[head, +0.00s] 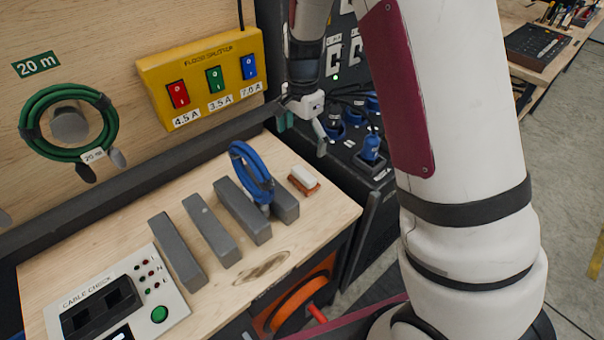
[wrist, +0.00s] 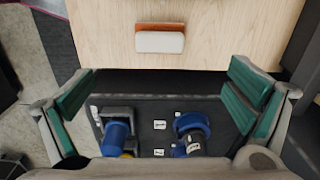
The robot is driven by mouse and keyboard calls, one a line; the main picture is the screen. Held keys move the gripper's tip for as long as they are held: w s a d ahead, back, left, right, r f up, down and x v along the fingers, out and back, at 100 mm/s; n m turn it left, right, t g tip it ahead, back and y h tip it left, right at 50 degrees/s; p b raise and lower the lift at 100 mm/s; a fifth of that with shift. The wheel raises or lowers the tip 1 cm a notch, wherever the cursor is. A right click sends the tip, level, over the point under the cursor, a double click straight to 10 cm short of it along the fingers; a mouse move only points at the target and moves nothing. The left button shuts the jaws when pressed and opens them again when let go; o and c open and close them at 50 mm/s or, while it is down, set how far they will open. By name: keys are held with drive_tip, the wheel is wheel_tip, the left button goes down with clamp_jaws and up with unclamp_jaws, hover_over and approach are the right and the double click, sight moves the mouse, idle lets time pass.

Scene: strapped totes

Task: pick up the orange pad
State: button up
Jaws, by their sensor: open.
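The orange pad (head: 304,181) is a small block with an orange base and a white top. It lies flat on the wooden bench top, near its right edge. In the wrist view the pad (wrist: 160,39) is at the top centre, with the white part facing up and the orange along its far side. My gripper (head: 303,130) is open and empty, above and beyond the pad in the head view. In the wrist view the green-lined fingers (wrist: 162,98) are spread wide over the dark panel, with the pad ahead of them and apart from them.
A blue cable coil (head: 250,172) stands among grey blocks (head: 211,230) just left of the pad. A yellow switch box (head: 202,78) is on the wall. A dark panel with blue plugs (head: 371,147) is beside the bench. A cable-check box (head: 118,301) sits at front left.

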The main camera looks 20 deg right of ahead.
sight(304, 173)
wheel_tip(304, 173, down, 9)
drive_tip(key=shift+w+p, duration=0.1)
drive_tip(key=shift+p, duration=0.4)
drive_tip(key=f, duration=0.1)
drive_tip(key=f+p, duration=0.1)
drive_tip(key=f, duration=0.2)
drive_tip(key=shift+d+f, duration=0.25)
drive_tip(key=shift+f, duration=0.5)
drive_tip(key=c, duration=1.2)
